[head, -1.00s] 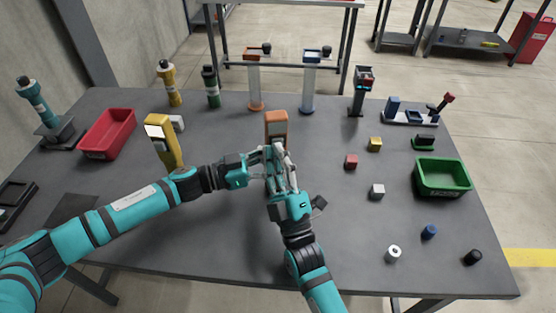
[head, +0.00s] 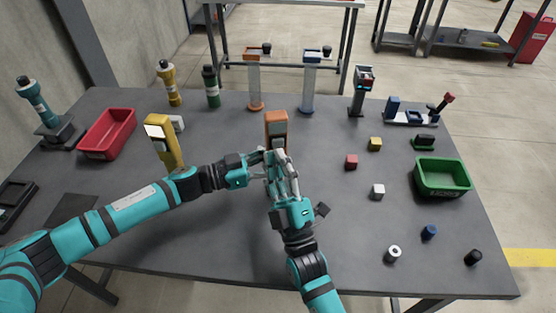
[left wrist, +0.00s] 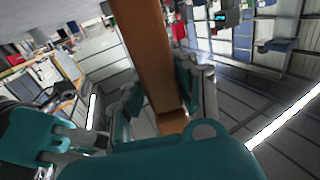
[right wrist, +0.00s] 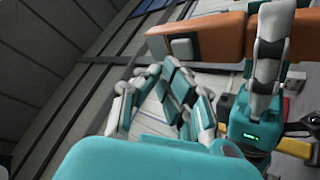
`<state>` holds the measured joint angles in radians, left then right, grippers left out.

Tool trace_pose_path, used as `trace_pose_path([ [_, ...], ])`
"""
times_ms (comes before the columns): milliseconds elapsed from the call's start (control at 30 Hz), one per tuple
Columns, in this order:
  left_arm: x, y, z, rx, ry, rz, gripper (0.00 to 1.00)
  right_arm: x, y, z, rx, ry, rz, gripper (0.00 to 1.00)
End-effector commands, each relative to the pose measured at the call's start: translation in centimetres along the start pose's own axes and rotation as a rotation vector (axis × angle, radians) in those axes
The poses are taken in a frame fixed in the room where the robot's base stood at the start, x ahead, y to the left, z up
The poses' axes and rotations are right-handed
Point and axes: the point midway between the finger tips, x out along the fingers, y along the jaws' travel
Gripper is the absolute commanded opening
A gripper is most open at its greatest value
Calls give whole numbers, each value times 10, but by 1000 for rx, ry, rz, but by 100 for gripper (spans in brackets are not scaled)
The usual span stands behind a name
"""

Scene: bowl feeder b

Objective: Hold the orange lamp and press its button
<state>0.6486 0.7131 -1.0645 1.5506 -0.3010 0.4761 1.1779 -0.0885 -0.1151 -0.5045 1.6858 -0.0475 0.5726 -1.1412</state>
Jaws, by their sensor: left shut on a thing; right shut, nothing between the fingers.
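The orange lamp (head: 277,124) stands upright near the middle of the table. My left gripper (head: 264,160) is shut on the lamp's body from the left; the left wrist view shows the orange body (left wrist: 147,50) between its fingers. The right wrist view shows the orange lamp (right wrist: 215,36) lying across the picture, with a grey square button (right wrist: 182,48) on its face. My right gripper (head: 281,160) is shut and empty in front of the lamp. Its fingertips (right wrist: 172,75) show just below the button, and a small gap seems to separate them. The lamp's lower part is hidden by my grippers in the head view.
A yellow lamp-like device (head: 163,145) and a red bin (head: 108,133) stand to the left. Small blocks, including a red cube (head: 351,161) and a white cube (head: 377,191), lie to the right near a green bin (head: 442,178).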

Motion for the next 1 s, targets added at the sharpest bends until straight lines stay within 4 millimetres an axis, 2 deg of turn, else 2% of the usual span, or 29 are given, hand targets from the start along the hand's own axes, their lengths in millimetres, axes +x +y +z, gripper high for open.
trace_pose_path([
  [500, -1, 0, 3, -1, -5, -1, 0, -41, 21, -22, 1, -1, -2, 0],
  [867, -1, 0, 3, -1, -5, -1, 0, -46, 24, -24, 0, 0, -1, 0],
  [900, -1, 0, 3, -1, -5, -1, 32, -46, 24, -24, 0, 0, -1, 0],
  [1000, 0, 0, 2, 0, -4, -1, 45, -46, 24, -24, 0, 0, -1, 0],
])
